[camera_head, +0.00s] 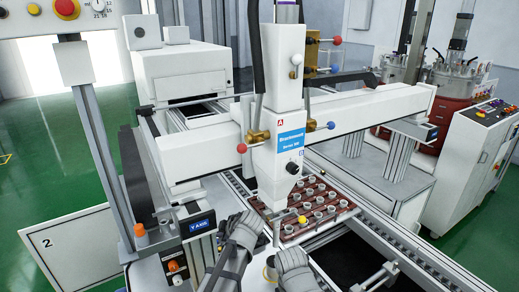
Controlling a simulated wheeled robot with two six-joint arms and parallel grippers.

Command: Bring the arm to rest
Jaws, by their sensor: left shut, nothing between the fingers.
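My left gripper (243,224) shows at the lower middle, on a dark grey arm that rises from the bottom edge. It is shut and empty, and stands just left of the filling head's lower end. A second dark grey, rounded part (294,268) stands at the bottom edge to its right; it looks like part of my other arm, and its fingers cannot be made out. A tray (343,222) with several small round pots lies beyond, on the conveyor.
The white filling head (276,160) hangs from a crossbeam (372,108) over the tray. A conveyor rail (415,262) runs to the lower right. A control post (98,150) stands at left, a white cabinet (474,150) at right. Green floor shows at both sides.

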